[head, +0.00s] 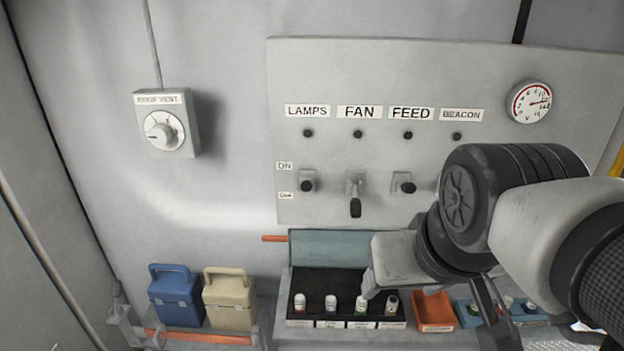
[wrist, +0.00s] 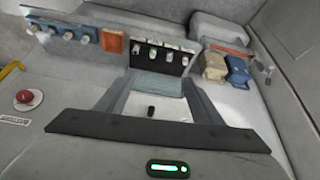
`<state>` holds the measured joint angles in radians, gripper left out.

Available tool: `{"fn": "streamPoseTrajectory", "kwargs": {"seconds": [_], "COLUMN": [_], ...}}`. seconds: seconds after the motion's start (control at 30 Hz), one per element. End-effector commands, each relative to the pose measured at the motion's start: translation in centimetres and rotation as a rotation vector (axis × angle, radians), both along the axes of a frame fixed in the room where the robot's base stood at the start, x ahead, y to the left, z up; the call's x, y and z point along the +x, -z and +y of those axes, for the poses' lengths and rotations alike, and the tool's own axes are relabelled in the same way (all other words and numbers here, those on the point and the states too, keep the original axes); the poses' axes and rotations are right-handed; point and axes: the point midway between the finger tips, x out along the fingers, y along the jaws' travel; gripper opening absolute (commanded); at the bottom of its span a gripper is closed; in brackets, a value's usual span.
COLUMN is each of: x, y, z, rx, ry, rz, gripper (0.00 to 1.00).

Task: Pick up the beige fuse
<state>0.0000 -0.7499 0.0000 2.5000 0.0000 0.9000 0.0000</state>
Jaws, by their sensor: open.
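The beige fuse is a boxy block with a top handle (head: 229,302). It stands upright at the lower left in the head view, just right of a similar blue block (head: 175,297). In the wrist view the beige block (wrist: 212,66) is at the upper right, beside the blue one (wrist: 238,73). My gripper (wrist: 157,85) is open and holds nothing. Its two grey fingers reach up the middle of the wrist view, left of the beige block and apart from it. In the head view my arm comes in from the right and hides part of the panel and shelf.
A black rack (head: 345,323) with several small capped bottles stands right of the beige block. An orange tray (head: 434,311) is further right. An orange rail (head: 197,337) runs in front of the blocks. A wall panel (head: 330,75) with switches is behind; a knob box (head: 165,123) hangs upper left.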

Motion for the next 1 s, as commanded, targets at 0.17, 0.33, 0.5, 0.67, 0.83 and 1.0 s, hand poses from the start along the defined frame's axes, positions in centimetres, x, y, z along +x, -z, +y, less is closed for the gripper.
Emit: {"fn": "streamPoseTrajectory", "kwargs": {"seconds": [0.17, 0.33, 0.5, 0.67, 0.83, 1.0], "x": [0.0, 0.4, 3.1, 7.2, 11.7, 15.8], "y": [0.0, 0.5, 3.1, 6.9, 11.6, 16.7], "z": [0.0, -0.2, -1.4, -3.1, -5.0, -6.9], "rx": [0.0, -0.028, -0.224, -0.5, -0.76, -0.965], "ry": [0.0, -0.039, -0.327, -0.792, -1.323, -1.849], "rz": [0.0, 0.004, 0.039, 0.105, 0.186, 0.255], "gripper": [0.61, 0.45, 0.45, 0.45, 0.45, 0.45]}}
